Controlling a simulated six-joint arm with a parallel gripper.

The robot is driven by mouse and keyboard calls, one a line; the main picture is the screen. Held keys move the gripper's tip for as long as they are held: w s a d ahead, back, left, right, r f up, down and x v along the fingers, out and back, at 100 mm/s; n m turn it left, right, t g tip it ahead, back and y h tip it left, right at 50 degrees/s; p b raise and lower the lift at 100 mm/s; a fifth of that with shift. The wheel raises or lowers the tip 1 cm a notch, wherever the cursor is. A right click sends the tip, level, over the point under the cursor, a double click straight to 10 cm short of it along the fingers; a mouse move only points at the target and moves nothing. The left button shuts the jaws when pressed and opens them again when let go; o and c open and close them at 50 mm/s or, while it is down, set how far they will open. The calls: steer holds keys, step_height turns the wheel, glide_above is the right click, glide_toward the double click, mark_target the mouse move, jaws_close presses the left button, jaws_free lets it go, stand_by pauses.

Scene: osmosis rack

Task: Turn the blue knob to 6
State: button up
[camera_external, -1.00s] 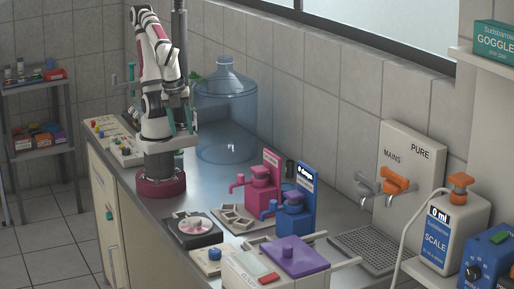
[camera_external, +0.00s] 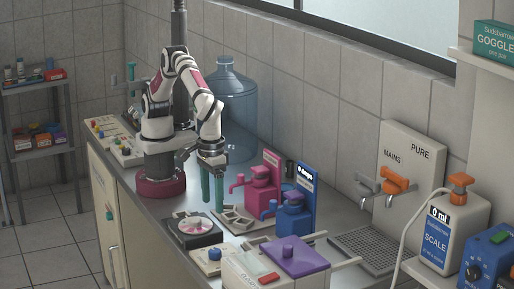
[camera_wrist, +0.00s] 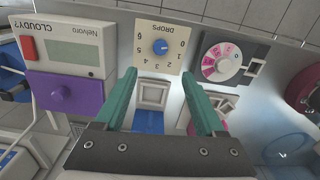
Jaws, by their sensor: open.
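The blue knob (camera_wrist: 160,46) sits on a cream dial plate (camera_wrist: 176,30) marked DROPS, with numbers around it, upside down in the wrist view. A small pale mark on the knob faces right, toward the 0 side; its exact reading is too small to tell. In the external view the knob (camera_external: 214,254) is on a small box at the front of the bench. My gripper (camera_external: 213,205) is open and empty, its teal fingers pointing down behind the disc device. In the wrist view its fingertips (camera_wrist: 158,73) lie apart, below the dial plate in the picture.
A black device with a pink-marked disc (camera_external: 192,228) stands near the dial box. A purple-lidded Nelvoro unit (camera_external: 295,256) is right of it. Pink (camera_external: 264,184) and blue (camera_external: 296,208) dispensers stand behind, beside a grey tray (camera_external: 235,219). A large bottle (camera_external: 232,100) stands at the back.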

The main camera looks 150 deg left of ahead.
mark_target(215, 250)
step_height(215, 250, down, 15)
steer(key=shift+r, duration=0.1)
jaws_close()
stand_by(0.4)
